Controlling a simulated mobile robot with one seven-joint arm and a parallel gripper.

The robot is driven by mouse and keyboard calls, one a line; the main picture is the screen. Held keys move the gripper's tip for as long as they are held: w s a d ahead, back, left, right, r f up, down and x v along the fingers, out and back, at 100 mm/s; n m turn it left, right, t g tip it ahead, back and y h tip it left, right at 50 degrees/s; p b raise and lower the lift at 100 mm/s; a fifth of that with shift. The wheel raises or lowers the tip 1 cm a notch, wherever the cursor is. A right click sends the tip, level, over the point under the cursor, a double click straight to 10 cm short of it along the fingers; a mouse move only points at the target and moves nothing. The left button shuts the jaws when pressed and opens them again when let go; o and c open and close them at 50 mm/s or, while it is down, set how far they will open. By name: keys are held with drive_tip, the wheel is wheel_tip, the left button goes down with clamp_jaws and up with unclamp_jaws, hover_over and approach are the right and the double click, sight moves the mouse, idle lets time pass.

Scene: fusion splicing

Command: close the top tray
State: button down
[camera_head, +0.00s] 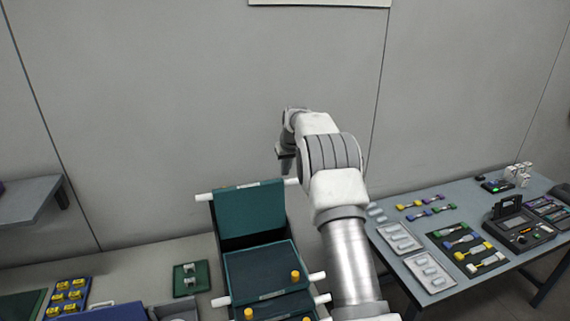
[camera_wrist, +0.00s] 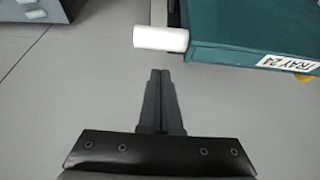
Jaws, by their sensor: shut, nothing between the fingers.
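The top tray (camera_head: 250,212) is a teal panel standing steeply raised at the back of a tray stack, with a label along its upper edge and white pegs (camera_head: 203,197) at its sides. Below it a dark teal tray (camera_head: 258,268) lies lower, with a yellow knob (camera_head: 295,275). In the wrist view a teal tray edge (camera_wrist: 235,38) marked "TRAY 24" is at upper right, with a white peg (camera_wrist: 160,38) sticking out left. My gripper (camera_head: 284,165) is shut and empty beside the raised tray's upper right. In the wrist view its fingertips (camera_wrist: 160,73) are apart from the peg.
A right-hand table (camera_head: 400,262) carries trays, colored parts and a dark device (camera_head: 520,228). On the left bench are a blue holder of yellow parts (camera_head: 68,295) and a green plate (camera_head: 191,279). A grey wall stands behind.

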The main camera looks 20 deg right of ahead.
drive_tip(key=shift+s+f, duration=0.15)
drive_tip(key=shift+s, duration=1.05)
drive_tip(key=shift+s+t+b, duration=0.3)
drive_tip(key=shift+s+b, duration=0.2)
drive_tip(key=shift+b, duration=0.8)
